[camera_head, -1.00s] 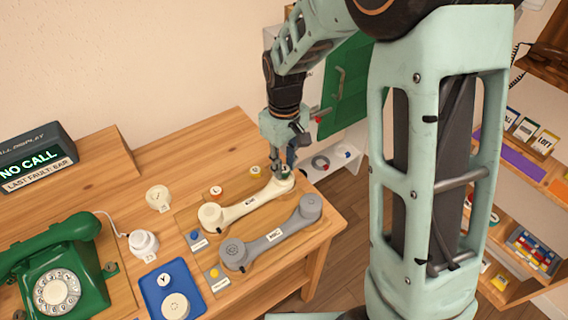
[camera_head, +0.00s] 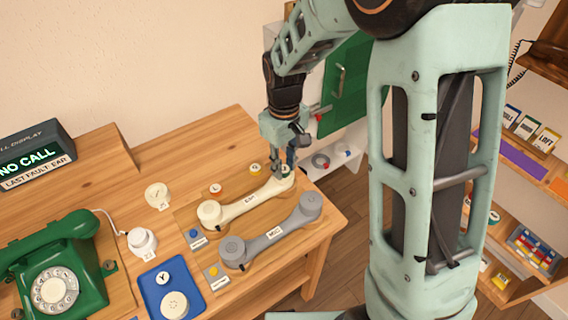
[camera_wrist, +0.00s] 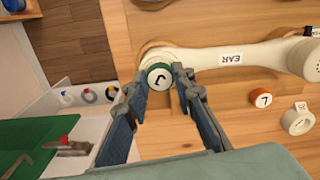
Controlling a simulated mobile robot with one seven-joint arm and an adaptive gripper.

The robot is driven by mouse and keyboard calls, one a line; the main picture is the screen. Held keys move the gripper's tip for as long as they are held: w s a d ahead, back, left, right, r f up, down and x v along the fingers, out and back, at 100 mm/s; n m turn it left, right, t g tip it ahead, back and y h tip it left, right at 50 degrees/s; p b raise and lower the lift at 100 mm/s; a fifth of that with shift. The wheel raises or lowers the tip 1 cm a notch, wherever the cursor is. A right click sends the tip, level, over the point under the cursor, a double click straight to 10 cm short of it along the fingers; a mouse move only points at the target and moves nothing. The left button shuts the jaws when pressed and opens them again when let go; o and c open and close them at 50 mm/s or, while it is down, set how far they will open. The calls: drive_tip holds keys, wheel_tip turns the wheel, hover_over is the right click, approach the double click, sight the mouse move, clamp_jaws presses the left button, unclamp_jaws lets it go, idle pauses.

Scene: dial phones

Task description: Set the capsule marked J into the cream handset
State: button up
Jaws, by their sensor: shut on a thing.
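The cream handset (camera_head: 242,205) lies on the wooden board with an EAR label on its grip; it also shows in the wrist view (camera_wrist: 220,58). My gripper (camera_head: 290,168) points down at the handset's right end. In the wrist view, my gripper (camera_wrist: 160,75) is shut on the capsule marked J (camera_wrist: 158,76), which has a white face and green rim. The capsule is over the cup at that end of the handset, overlapping its rim in the picture. I cannot tell whether it is seated in the cup or just above it.
A grey handset (camera_head: 272,236) marked MIC lies in front of the cream one. An orange-rimmed capsule (camera_wrist: 260,99) and a cream ring-shaped cap (camera_wrist: 298,121) are beside the cream handset. A blue tray (camera_head: 152,297) and a green phone (camera_head: 60,265) stand to the left.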

drive_tip(key=o, duration=1.1)
wheel_tip(320, 180, up, 12)
